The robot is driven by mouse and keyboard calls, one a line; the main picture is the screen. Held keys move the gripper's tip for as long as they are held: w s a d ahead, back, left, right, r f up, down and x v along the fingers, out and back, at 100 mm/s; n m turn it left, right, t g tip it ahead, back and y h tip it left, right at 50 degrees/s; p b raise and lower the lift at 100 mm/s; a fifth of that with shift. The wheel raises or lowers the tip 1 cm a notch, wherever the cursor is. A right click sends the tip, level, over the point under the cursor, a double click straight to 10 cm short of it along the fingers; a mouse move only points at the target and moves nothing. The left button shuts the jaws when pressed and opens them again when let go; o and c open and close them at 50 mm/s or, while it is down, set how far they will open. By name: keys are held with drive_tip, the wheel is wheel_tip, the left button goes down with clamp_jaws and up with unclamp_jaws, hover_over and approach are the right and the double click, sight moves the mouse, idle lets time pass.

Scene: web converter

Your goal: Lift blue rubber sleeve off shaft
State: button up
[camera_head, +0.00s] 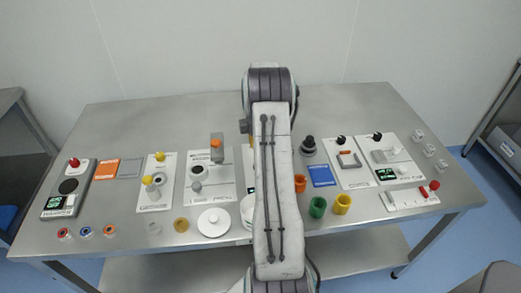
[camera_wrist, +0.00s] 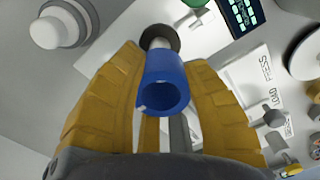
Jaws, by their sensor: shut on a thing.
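The blue rubber sleeve (camera_wrist: 165,80) is in the middle of the wrist view, a short tube with its open end toward the camera. My gripper (camera_wrist: 165,85) has its yellow fingers on either side of it, shut on it. A grey shaft (camera_wrist: 158,43) with a dark round collar (camera_wrist: 158,36) shows just beyond the sleeve's far end. I cannot tell how much of the shaft is inside the sleeve. In the head view my arm hides the sleeve, the shaft and my gripper.
The steel table (camera_head: 120,120) holds several white device panels. The back strip of the table is clear.

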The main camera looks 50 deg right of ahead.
drive_tip(key=shift+r+p, duration=0.65)
drive_tip(key=shift+r, duration=0.4)
drive_tip(key=shift+r+p, duration=1.25)
drive_tip(key=shift+r, duration=0.65)
drive_tip(key=shift+d, duration=0.1)
